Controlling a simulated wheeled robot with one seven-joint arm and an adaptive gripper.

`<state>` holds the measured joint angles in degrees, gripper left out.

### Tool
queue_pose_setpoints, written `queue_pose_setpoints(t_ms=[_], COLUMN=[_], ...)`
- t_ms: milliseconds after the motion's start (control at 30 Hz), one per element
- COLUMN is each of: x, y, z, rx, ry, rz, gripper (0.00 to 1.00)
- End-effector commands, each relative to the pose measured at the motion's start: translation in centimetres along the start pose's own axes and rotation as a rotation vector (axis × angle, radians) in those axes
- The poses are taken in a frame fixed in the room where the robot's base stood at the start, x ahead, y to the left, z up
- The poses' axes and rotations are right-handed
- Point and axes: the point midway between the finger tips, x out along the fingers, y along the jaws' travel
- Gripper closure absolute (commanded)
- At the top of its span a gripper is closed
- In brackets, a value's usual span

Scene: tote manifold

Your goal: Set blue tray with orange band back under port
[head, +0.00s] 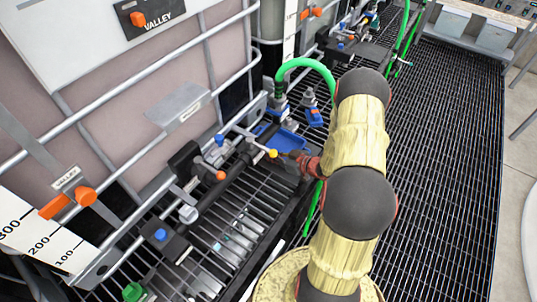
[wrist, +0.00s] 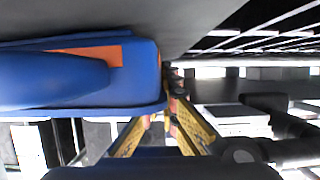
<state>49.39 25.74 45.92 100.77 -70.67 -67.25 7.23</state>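The blue tray with the orange band (head: 284,139) sits low among the pipework beside the pale tank in the head view, below the green hose. In the wrist view the blue tray (wrist: 80,85) fills the left side, close to the camera, with its orange band (wrist: 95,52) along the upper part. My gripper (head: 303,160) reaches the tray's near right edge. In the wrist view the yellow fingers of my gripper (wrist: 168,108) come together at the tray's right end, and appear shut on its edge. The exact contact is partly hidden. The port above the tray cannot be made out clearly.
A lever with a yellow ball end (head: 272,153) stands close left of my gripper. A green hose (head: 308,64) arches over the tray area. Valves with orange and blue caps line the tank frame (head: 130,142). Dark grating (head: 450,150) is clear on the right.

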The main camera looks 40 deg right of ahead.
Motion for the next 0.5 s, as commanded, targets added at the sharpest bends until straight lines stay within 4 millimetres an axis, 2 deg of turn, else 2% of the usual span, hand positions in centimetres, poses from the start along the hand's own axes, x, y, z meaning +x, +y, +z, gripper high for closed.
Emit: queue_pose_setpoints(t_ms=[367,500], x=[0.01,0.01], y=[-0.01,-0.01], z=[0.05,0.05], rx=[0.000,0.000], ry=[0.000,0.000], rz=[0.000,0.000], gripper=[0.77,0.77])
